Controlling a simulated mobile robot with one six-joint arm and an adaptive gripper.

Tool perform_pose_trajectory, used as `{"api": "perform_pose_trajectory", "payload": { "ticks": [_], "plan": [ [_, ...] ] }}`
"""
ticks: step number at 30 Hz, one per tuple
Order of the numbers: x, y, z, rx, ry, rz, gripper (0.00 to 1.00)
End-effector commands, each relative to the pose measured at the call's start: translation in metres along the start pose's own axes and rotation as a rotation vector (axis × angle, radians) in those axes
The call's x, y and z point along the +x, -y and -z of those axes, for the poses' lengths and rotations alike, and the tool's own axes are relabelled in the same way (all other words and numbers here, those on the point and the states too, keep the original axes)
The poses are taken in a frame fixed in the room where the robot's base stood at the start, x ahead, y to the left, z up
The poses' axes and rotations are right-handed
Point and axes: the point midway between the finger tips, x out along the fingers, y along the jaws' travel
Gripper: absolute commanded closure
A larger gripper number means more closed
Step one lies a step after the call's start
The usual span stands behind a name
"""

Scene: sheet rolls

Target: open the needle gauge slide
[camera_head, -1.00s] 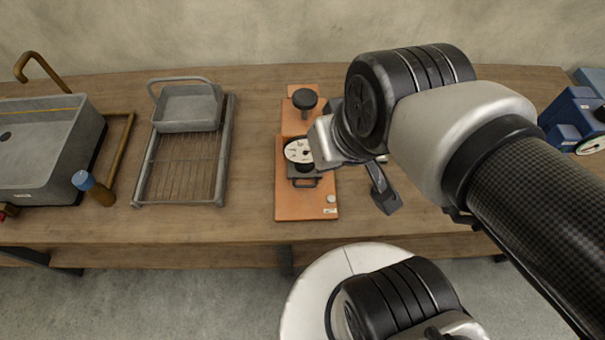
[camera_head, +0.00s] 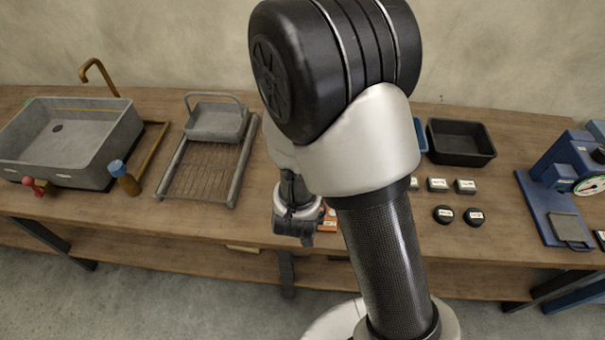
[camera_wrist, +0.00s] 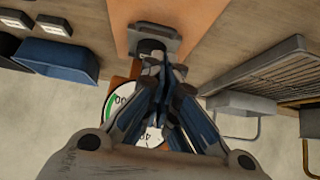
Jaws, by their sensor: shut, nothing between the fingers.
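The orange gauge board (camera_head: 328,222) is mostly hidden behind my arm in the head view. In the wrist view the orange board (camera_wrist: 185,20) carries a grey slide (camera_wrist: 155,32) with a handle at its end. A white dial (camera_wrist: 120,97) with a green band and dark figures lies beyond the fingers and is partly covered by them. My gripper (camera_wrist: 167,68) is shut and empty, with its fingertips right at the slide's handle side. I cannot tell whether they touch it. In the head view my gripper (camera_head: 305,238) points down over the board near the table's front edge.
A wire rack (camera_head: 200,170) with a grey basket (camera_head: 217,121) stands left of my arm, and a grey sink (camera_head: 75,140) farther left. A dark bin (camera_head: 461,141), several labelled blocks and two black discs (camera_head: 443,214) lie right. A blue press with a dial (camera_head: 570,175) stands far right.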

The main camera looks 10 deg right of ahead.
Motion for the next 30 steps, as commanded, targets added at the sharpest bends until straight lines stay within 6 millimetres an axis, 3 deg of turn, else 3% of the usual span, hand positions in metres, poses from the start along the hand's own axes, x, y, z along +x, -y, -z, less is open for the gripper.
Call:
{"api": "perform_pose_trajectory", "payload": {
  "ticks": [16, 21, 30],
  "plan": [
    [0.086, -0.001, -0.002, 0.002, -0.001, -0.002, 1.00],
    [0.097, -0.001, 0.000, 0.001, -0.001, -0.001, 1.00],
    [0.099, 0.000, 0.001, 0.000, -0.001, 0.000, 1.00]
  ]
}}
